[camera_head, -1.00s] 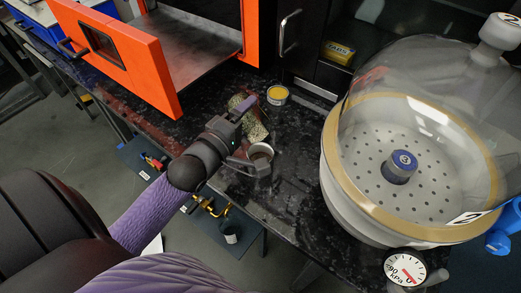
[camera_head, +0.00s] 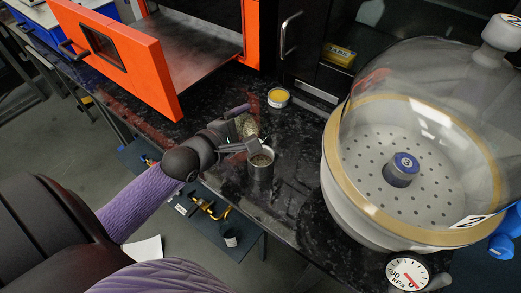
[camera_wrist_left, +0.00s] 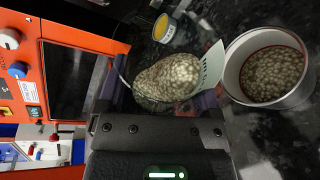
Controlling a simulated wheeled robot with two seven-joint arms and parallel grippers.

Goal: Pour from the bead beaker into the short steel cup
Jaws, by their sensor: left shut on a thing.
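My left gripper (camera_head: 243,128) is shut on the clear bead beaker (camera_wrist_left: 168,78), which holds many pale beads and looks tilted in the wrist view. In the head view the beaker (camera_head: 247,125) is partly hidden by the gripper. The short steel cup (camera_head: 261,174) stands on the dark bench just in front of the gripper. In the left wrist view the cup (camera_wrist_left: 229,70) is at the right, beside the beaker's lip, and beads show inside it. Whether the lip touches the cup's rim cannot be told. My right gripper is not in view.
A small yellow-topped tin (camera_head: 278,97) stands behind the beaker. An orange oven door (camera_head: 120,62) hangs open at the left. A large clear-domed desiccator (camera_head: 335,190) fills the right. The bench's front edge runs close to the cup.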

